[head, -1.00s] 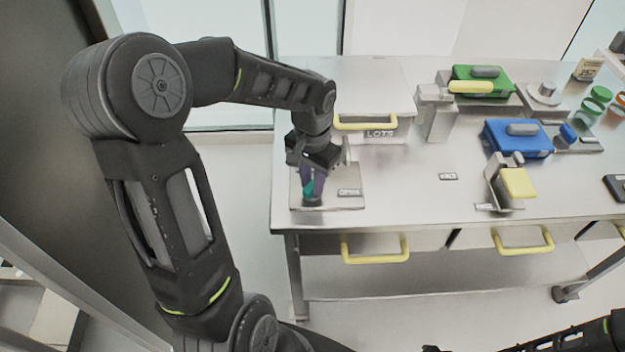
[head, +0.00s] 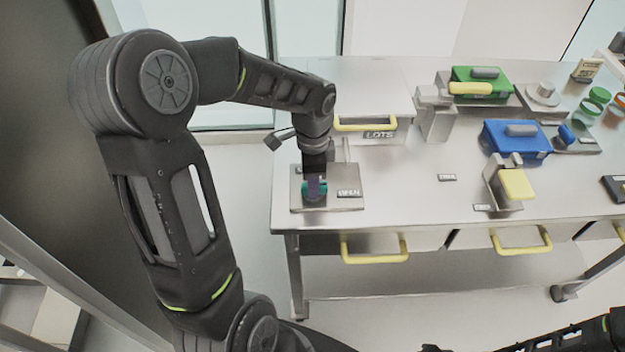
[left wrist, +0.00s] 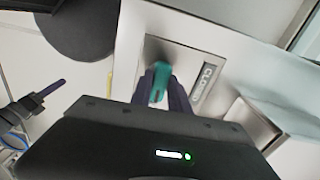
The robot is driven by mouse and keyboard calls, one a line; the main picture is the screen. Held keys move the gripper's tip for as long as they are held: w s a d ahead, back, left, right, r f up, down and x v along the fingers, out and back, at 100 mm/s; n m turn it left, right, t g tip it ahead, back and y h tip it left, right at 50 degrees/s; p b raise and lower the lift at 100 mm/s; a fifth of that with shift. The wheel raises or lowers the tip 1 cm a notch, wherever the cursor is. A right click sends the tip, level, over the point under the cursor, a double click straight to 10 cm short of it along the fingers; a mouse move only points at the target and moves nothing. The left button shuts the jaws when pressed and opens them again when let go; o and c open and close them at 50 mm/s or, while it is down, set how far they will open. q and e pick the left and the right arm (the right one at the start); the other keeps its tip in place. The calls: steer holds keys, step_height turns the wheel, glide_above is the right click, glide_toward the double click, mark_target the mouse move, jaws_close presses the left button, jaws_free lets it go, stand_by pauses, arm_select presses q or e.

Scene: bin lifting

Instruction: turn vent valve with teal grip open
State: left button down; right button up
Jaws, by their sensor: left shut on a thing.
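The vent valve's teal grip (head: 307,188) stands on a square metal plate (head: 340,201) at the table's front left corner. In the head view the grip lies crosswise. My left gripper (head: 315,188) points down onto it and is shut on it. In the left wrist view the teal grip (left wrist: 160,82) sits between my two dark purple fingers (left wrist: 163,92). A label on the plate (left wrist: 207,83) reads CLOSED there; in the head view its print is too small to read surely. The valve's stem is hidden. My right arm shows only at the bottom right, its gripper out of frame.
A lidded box marked LOTS (head: 378,134) with a yellow handle stands behind the plate. To the right are a metal stand (head: 436,118), a green case (head: 500,90), a blue case (head: 518,140) and a yellow-padded lever (head: 517,184).

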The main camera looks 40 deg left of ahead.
arm_select(q)
steer(key=shift+m, duration=0.4)
steer(key=c, duration=1.2)
jaws_free()
steer(key=shift+c, duration=0.2)
step_height(320, 180, up, 8)
steer(key=shift+f+b, duration=0.1)
steer(key=shift+b, duration=0.3)
